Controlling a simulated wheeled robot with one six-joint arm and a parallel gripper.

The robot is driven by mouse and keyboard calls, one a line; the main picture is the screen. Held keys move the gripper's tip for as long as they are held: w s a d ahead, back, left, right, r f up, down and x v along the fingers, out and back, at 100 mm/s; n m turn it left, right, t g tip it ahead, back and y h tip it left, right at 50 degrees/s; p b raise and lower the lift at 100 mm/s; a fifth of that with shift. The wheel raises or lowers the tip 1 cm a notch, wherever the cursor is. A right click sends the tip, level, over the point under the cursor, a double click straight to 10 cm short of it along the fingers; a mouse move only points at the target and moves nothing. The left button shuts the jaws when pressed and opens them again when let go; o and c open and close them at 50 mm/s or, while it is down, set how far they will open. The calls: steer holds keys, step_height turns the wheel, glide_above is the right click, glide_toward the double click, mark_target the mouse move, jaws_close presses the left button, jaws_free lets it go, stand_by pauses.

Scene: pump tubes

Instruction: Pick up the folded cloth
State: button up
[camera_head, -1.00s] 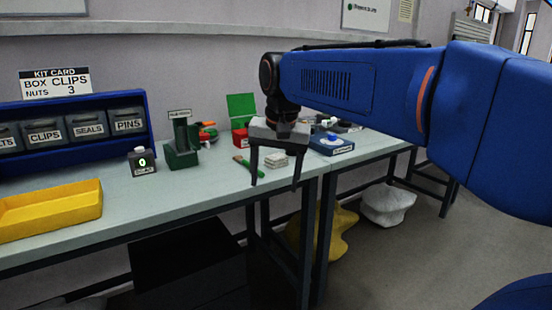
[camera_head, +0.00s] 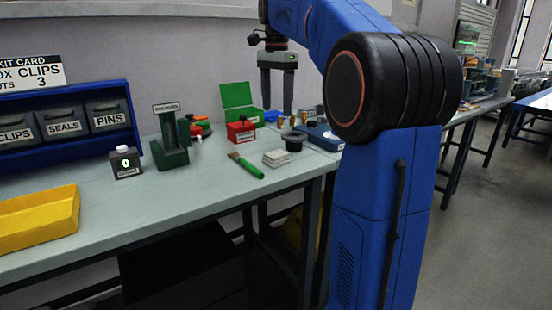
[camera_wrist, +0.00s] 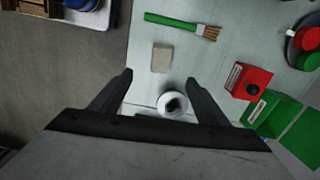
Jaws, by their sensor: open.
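The folded cloth (camera_head: 276,158) is a small pale, layered stack lying flat on the grey-green workbench, just right of the green-handled brush. In the wrist view it is a beige rectangle (camera_wrist: 162,57), slightly beyond the fingertips. My gripper (camera_head: 277,106) is open and empty, pointing down high above the back of the bench. In the wrist view the two fingers (camera_wrist: 159,78) stand apart with nothing between their tips. The cloth is fully visible and nothing touches it.
The brush (camera_head: 246,166) lies left of the cloth. A dark round piece (camera_head: 293,140) stands behind it, near the blue box (camera_head: 322,138). A red box (camera_head: 240,131) and green open box (camera_head: 240,98) are behind. A yellow tray (camera_head: 38,222) is left.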

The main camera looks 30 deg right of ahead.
glide_above(276, 154)
step_height(276, 154, down, 11)
steer(key=shift+s+f, duration=0.1)
steer(key=shift+s, duration=0.05)
steer(key=shift+w+d+f, duration=0.1)
steer(key=shift+w+f, duration=0.05)
steer(key=shift+f, duration=1.15)
steer(key=shift+w+f, duration=0.1)
steer(key=shift+f, duration=1.2)
steer(key=c, duration=1.1)
